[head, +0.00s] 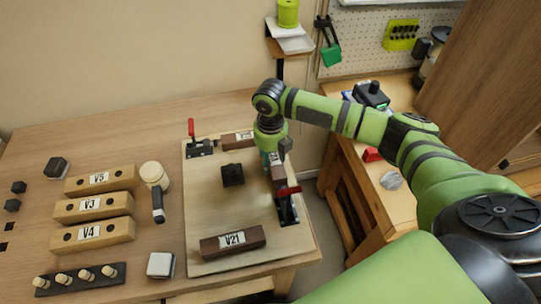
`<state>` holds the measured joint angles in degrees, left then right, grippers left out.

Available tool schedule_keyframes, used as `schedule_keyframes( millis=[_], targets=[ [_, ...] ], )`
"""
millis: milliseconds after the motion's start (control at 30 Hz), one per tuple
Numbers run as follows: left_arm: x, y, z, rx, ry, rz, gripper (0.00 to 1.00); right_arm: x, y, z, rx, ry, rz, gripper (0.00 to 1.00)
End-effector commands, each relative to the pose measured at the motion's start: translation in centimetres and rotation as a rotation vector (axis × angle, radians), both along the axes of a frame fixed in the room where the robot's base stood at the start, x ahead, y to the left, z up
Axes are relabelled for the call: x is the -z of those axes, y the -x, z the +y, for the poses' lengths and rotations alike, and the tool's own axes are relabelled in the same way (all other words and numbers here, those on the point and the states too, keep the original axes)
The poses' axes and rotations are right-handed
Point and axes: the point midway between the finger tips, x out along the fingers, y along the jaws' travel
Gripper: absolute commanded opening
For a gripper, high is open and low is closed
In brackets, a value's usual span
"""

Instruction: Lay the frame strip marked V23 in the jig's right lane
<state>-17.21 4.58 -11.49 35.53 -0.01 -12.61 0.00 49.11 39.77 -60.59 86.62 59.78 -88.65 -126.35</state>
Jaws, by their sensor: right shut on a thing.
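The jig board (206,222) is a pale wooden plate on the bench. A dark brown strip (279,174) lies along its right side, partly hidden by my right gripper (274,156). That gripper points down from above and is shut on this strip; the label there is too small to read. Another dark strip (237,140) lies along the back edge, its label also unreadable. A dark strip marked V21 (232,242) lies along the front. I cannot tell whether the held strip touches the board. My left gripper is not in view.
A dark block (232,175) stands mid-board. Red-handled clamps stand at the back left (200,146) and right (288,208). Pale strips V5 (120,178), V3 (118,204) and V4 (117,229), a mallet (155,178) and a peg rack (80,279) lie left.

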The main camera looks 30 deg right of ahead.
Motion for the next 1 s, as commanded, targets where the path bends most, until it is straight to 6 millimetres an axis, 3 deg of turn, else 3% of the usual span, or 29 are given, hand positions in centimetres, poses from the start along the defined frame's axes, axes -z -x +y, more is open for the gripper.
schedule_keyframes(
  millis=[1000],
  targets=[
    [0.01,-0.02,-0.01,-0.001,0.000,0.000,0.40,1.12,0.14,0.09,0.000,-0.002,0.004,0.19]
  ],
)
